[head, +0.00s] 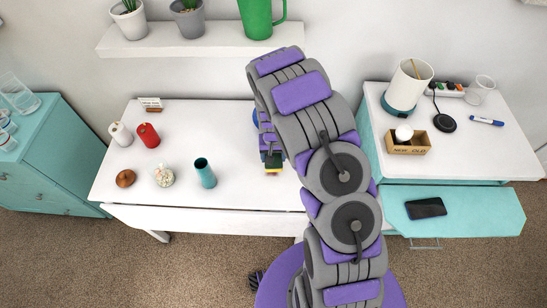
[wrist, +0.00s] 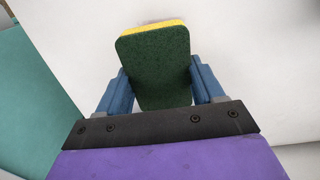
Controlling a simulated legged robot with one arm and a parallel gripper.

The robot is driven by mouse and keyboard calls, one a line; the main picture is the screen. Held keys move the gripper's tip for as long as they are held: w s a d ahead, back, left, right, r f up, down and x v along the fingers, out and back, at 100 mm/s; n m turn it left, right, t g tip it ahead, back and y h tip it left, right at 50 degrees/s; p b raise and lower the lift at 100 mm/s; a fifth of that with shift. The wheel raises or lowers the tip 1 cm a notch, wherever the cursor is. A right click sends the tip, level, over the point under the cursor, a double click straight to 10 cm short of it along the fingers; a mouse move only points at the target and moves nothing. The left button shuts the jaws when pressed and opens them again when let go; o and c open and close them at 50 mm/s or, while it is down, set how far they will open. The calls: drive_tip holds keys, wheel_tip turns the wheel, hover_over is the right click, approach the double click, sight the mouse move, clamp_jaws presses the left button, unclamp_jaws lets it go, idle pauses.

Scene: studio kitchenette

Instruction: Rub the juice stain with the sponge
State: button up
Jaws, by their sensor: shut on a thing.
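My gripper (wrist: 160,84) is shut on the sponge (wrist: 155,62), with one blue finger on each side. The sponge has a dark green scouring face and a yellow layer, which shows along its far edge. In the head view the sponge (head: 273,167) shows below my gripper, at or just above the white table (head: 235,135); I cannot tell whether it touches. A faint brownish mark, possibly the juice stain (wrist: 160,21), shows just beyond the sponge's yellow edge in the wrist view. My arm hides part of the table.
On the table's left are a teal cup (head: 205,173), a glass jar (head: 163,175), a brown round object (head: 125,178), a red candle (head: 148,135) and a white candle (head: 120,133). A teal cabinet (head: 450,170) adjoins at right. The middle tabletop is clear.

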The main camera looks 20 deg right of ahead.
wheel_tip(320, 180, up, 3)
drive_tip(key=shift+f+p, duration=0.1)
drive_tip(key=shift+p, duration=0.25)
drive_tip(key=shift+d+r, duration=0.2)
drive_tip(key=shift+r, duration=0.3)
drive_tip(key=shift+s+a, duration=0.1)
drive_tip(key=shift+a, duration=0.1)
